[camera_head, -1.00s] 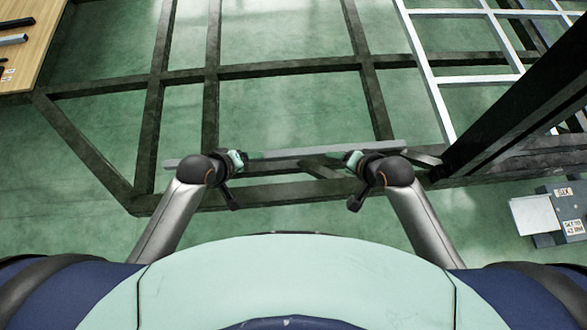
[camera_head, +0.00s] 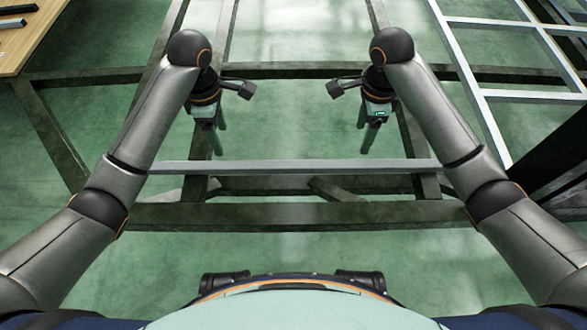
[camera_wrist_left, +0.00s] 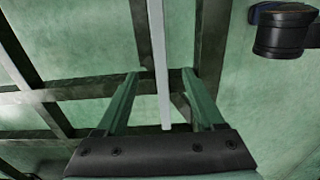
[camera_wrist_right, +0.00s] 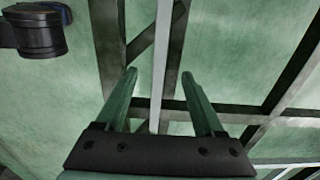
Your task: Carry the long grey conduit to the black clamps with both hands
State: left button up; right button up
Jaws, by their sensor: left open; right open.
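The long grey conduit (camera_head: 290,166) lies crosswise in the head view, just in front of my two grippers. My left gripper (camera_head: 216,142) points down on the far side of it in the picture, open and empty. My right gripper (camera_head: 363,140) is likewise open and empty. In the left wrist view the conduit (camera_wrist_left: 157,45) lines up between the spread fingers (camera_wrist_left: 160,74). In the right wrist view the conduit (camera_wrist_right: 161,50) also lines up between the fingers (camera_wrist_right: 159,73). The gap in depth is hard to tell. I cannot make out the black clamps.
A dark steel chassis beam (camera_head: 300,216) runs crosswise nearer to me, with more dark beams beyond. A light grey frame (camera_head: 480,95) stands at the upper right, beside a dark slanted post (camera_head: 560,150). A wooden table (camera_head: 35,50) is at the upper left. Green floor shows between beams.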

aim_at(231, 165)
pick_arm(q)
notch_tip(231, 165, down, 12)
jog(key=shift+f, duration=0.25)
pick_arm(e)
notch_tip(231, 165, down, 13)
jog(key=shift+r, duration=0.2)
pick_arm(q)
grip_shut()
pick_arm(e)
grip_shut()
jog(key=shift+r, duration=0.1)
dwell(0.8)
